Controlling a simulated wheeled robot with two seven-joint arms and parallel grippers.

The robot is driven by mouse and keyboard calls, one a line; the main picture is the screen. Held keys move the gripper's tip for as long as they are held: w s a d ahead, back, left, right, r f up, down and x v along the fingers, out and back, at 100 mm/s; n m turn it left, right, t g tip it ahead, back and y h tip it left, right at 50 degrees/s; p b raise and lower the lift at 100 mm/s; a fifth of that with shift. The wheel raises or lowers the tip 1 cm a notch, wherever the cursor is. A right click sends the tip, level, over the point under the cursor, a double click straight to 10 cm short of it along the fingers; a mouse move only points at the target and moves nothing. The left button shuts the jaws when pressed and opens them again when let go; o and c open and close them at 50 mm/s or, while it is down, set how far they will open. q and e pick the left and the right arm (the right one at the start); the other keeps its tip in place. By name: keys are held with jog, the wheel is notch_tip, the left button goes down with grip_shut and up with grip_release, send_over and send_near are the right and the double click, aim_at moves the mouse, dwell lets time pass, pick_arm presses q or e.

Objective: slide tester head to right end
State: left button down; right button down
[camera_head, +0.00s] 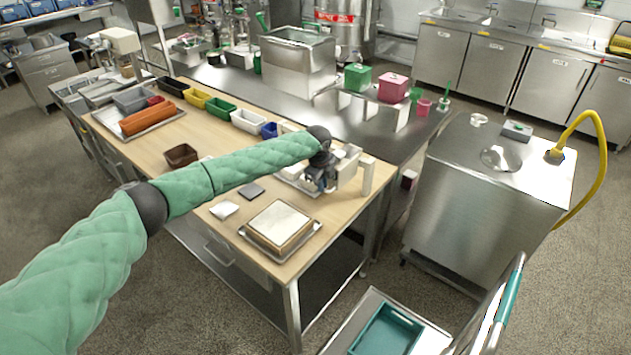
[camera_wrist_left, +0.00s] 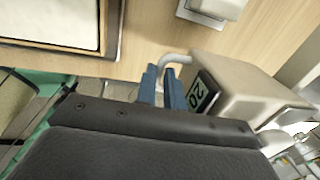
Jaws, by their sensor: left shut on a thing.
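The tester (camera_head: 348,166) is a small cream device near the right end of the wooden bench, partly hidden by my left arm and gripper. In the left wrist view, a beige housing that looks like the tester head (camera_wrist_left: 235,72) bears a dark display reading 20. A grey curved handle (camera_wrist_left: 178,58) comes out of its side. My left gripper (camera_head: 318,184) is at the tester's front. Its blue fingers (camera_wrist_left: 162,80) are shut at the handle, and part of the grip is hidden. My right gripper is in neither view.
A square pale block on a metal tray (camera_head: 310,238) lies just in front of the tester. A dark flat pad (camera_head: 251,190) and a brown bin (camera_head: 182,155) lie to the left. Coloured bins (camera_head: 221,110) line the back edge. A steel cabinet (camera_head: 480,200) stands right, across a gap.

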pick_arm(q)
jog(key=shift+s+d, duration=0.1)
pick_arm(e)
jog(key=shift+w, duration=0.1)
pick_arm(q)
jog(key=c, duration=1.8)
grip_release()
jog(key=shift+d, duration=0.1)
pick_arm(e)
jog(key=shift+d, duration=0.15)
pick_arm(q)
jog(key=shift+r, duration=0.15)
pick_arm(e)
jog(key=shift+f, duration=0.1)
